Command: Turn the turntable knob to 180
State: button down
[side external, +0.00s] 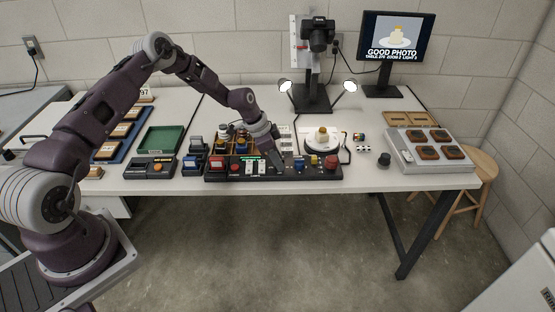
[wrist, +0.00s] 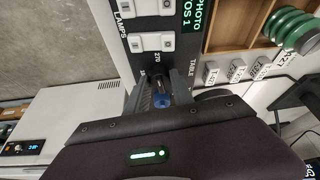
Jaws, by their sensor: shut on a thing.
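A black control panel (side external: 225,176) lies along the table's front edge. In the wrist view, the panel (wrist: 150,8) carries a TABLE label and a scale mark reading 270. My gripper (side external: 277,167) is over the middle of the panel. In the wrist view, my gripper (wrist: 160,92) is shut on the turntable knob, whose blue part (wrist: 162,101) shows between the fingers. The knob's pointer angle is hidden. The white turntable (side external: 322,149) behind the panel carries a small yellowish object (side external: 322,134).
A monitor (side external: 397,40) reads GOOD PHOTO; its small table figure is hard to read. A camera (side external: 318,36) on a stand and two lamps stand behind the turntable. Switches, a red button (side external: 331,162) and other knobs sit close on the panel. An open grey case (side external: 412,165) is at right.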

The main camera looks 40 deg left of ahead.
jog(key=n+y, duration=0.1)
jog(key=n, duration=0.2)
jog(key=shift+d+t, duration=0.1)
jog(key=shift+t, duration=0.2)
jog(key=n+y, duration=0.2)
jog(key=n, duration=0.3)
jog(key=shift+d, duration=0.15)
jog(key=n, duration=0.2)
jog(key=n+y, duration=0.1)
jog(key=n, duration=0.1)
jog(key=shift+d+y, duration=0.1)
jog(key=shift+y, duration=0.2)
jog(key=shift+n+g+y, duration=0.4)
jog(key=shift+n+y, duration=0.1)
jog(key=shift+n, duration=1.6)
jog(key=c, duration=1.1)
grip_release()
